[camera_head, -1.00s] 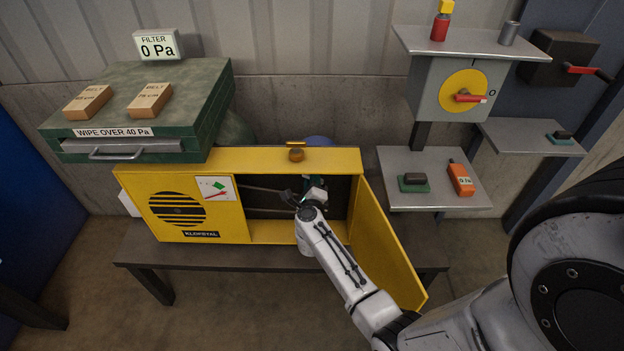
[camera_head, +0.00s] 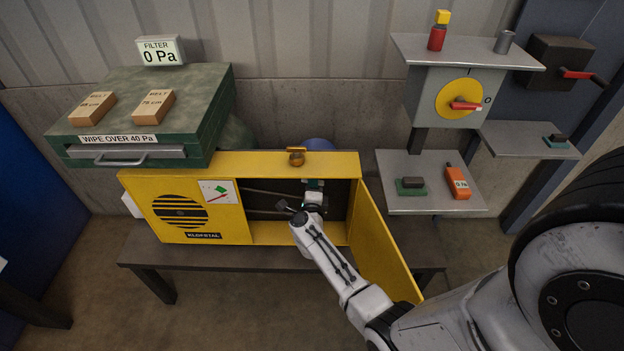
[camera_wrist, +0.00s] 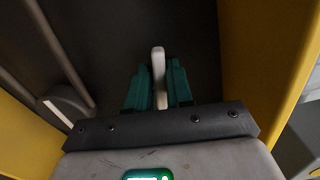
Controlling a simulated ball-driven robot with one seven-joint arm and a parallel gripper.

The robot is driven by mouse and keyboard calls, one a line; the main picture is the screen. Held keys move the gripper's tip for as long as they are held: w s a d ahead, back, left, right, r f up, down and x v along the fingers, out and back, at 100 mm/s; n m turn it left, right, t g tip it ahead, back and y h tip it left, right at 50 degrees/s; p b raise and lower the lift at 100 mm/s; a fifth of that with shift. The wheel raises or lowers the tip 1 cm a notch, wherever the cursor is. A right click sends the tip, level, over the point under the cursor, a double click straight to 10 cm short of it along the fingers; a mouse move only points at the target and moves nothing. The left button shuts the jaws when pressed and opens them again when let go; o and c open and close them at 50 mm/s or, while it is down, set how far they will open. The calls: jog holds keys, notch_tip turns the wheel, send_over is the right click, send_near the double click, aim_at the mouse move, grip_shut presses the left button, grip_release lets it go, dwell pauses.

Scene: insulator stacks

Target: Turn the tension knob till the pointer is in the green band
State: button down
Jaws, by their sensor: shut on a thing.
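The yellow machine housing (camera_head: 215,165) stands on a dark bench with its door open. On its front is a white gauge (camera_head: 222,192) with a green band and a red pointer; the pointer appears to lie below the green patch, outside it. My gripper (camera_head: 312,186) is inside the open bay, its fingers small and partly hidden in the head view. In the wrist view, the teal fingers of my gripper (camera_wrist: 159,88) are shut on the pale bar of the tension knob (camera_wrist: 158,56). The rest of the knob is hidden.
The open yellow door (camera_head: 382,240) stands close to the right of my arm. Belts run at the left of the bay, with a pulley (camera_wrist: 65,108) in the wrist view. A brass padlock (camera_head: 296,157) sits on the housing's top edge. A grey shelf (camera_head: 440,203) is to the right.

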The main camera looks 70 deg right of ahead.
jog(key=shift+n+p, duration=0.3)
jog(key=shift+n, duration=0.6)
jog(key=shift+w+a+f, duration=0.1)
dwell(0.7)
jog(key=c, duration=1.2)
grip_release()
jog(key=shift+o, duration=0.2)
jog(key=p+v, duration=0.1)
jog(key=v, duration=0.9)
jog(key=shift+s+a, duration=0.2)
jog(key=shift+a, duration=0.1)
